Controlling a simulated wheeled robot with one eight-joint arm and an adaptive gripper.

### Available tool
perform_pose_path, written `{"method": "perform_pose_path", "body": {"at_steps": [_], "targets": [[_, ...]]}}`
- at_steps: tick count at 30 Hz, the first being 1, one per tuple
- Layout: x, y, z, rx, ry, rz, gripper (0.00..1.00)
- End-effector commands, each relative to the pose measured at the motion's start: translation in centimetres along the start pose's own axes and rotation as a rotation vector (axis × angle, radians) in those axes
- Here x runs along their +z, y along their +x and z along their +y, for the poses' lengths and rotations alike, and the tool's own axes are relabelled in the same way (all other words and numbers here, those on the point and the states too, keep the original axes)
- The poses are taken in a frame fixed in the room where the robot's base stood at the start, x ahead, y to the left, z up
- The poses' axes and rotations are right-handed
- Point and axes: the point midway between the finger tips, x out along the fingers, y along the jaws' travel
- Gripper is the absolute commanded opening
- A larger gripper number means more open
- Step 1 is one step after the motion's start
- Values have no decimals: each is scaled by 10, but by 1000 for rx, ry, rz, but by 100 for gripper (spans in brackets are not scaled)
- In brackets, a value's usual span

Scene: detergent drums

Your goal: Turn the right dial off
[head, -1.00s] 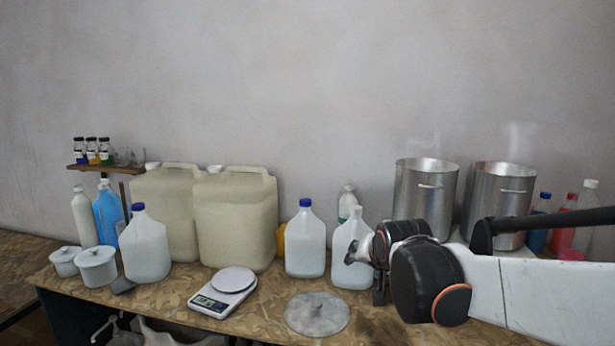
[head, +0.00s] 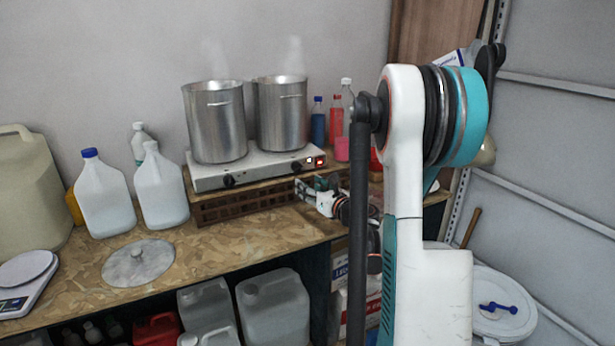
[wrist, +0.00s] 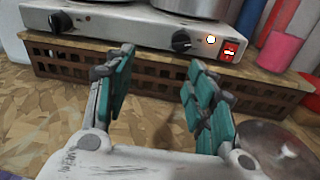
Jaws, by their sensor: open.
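A steel double hot plate (head: 262,163) stands on the bench with two black dials on its front. The right dial (head: 297,166) also shows in the wrist view (wrist: 181,41), beside a lit round lamp (wrist: 210,39) and a red switch (wrist: 229,50). The left dial (head: 228,181) shows at the wrist view's upper left (wrist: 60,21). My gripper (head: 314,190) is open and empty in front of the plate's right part. In the wrist view its teal fingers (wrist: 160,68) are spread below and short of the right dial, not touching it.
Two steaming steel pots (head: 215,125) (head: 281,115) stand on the plate. A brown slatted crate (head: 240,203) supports it. Coloured bottles (head: 336,117) and a pink cup (wrist: 279,51) stand to the right. White jugs (head: 161,188) and a round lid (head: 138,262) are left.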

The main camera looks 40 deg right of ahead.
Motion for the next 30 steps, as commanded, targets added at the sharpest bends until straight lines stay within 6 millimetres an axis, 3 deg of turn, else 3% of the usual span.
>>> {"method": "perform_pose_path", "body": {"at_steps": [3,8,24,30], "targets": [[-3,-8,-23,-26,124,-49,50],[-2,-3,-28,-30,162,-64,50],[2,94,-30,-28,157,-62,50],[5,118,-32,-30,156,-62,50]]}}
